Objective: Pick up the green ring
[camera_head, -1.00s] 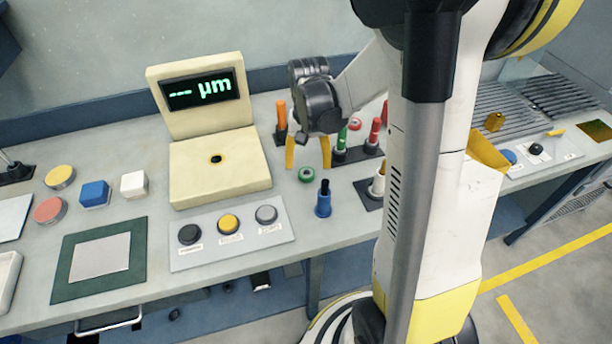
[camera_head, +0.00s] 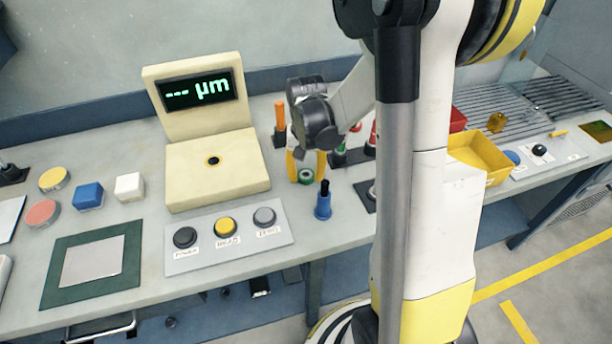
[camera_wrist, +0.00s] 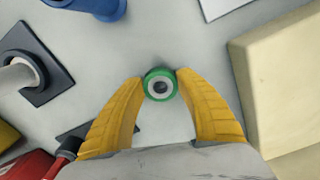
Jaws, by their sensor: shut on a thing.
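The green ring (camera_head: 306,176) is a small round piece with a pale inner band and a dark centre. In the wrist view the ring (camera_wrist: 160,84) sits between the tips of my yellow fingers, which touch it on both sides. My gripper (camera_head: 307,172) is shut on it, at or very close to the table top; I cannot tell whether the ring is clear of the surface. The gripper also shows in the wrist view (camera_wrist: 159,87). The head view shows the ring's front side, partly flanked by the fingers.
A blue holder (camera_head: 323,203) stands just in front of the ring. The cream gauge (camera_head: 215,185) is to the left, with a button panel (camera_head: 192,259) before it. An orange-handled tool (camera_head: 280,118) stands behind. A yellow bin (camera_head: 487,152) is at right.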

